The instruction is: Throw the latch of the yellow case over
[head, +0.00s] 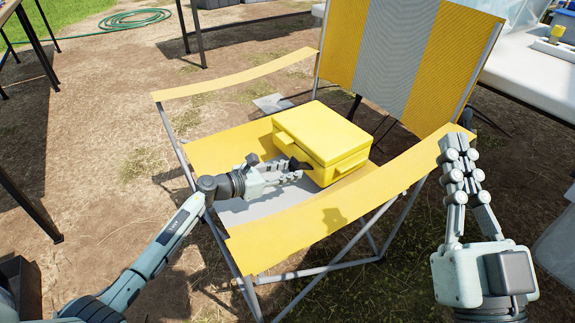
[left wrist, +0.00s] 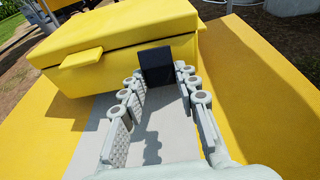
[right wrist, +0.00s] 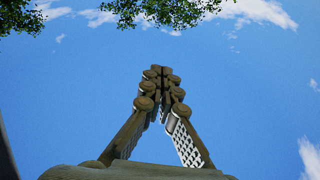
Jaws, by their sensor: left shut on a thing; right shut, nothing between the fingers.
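The yellow case (head: 322,133) sits on the seat of a folding chair with its lid down; it also shows in the left wrist view (left wrist: 120,29). Its black latch (left wrist: 156,66) is on the front side, and only a dark bit shows in the head view. A yellow tab (left wrist: 82,58) sticks out left of it. My left gripper (head: 297,170) is at the case front, its fingertips closed on the latch's two sides. My right gripper (head: 455,140) is raised right of the chair, shut and empty; the right wrist view shows its fingers (right wrist: 162,72) together against the sky.
The chair's yellow armrest (head: 330,217) runs in front of the case, and another armrest (head: 235,76) lies behind. The striped backrest (head: 400,50) rises behind the case. A white table (head: 535,75) stands at the right. A green hose (head: 120,20) lies on the ground far left.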

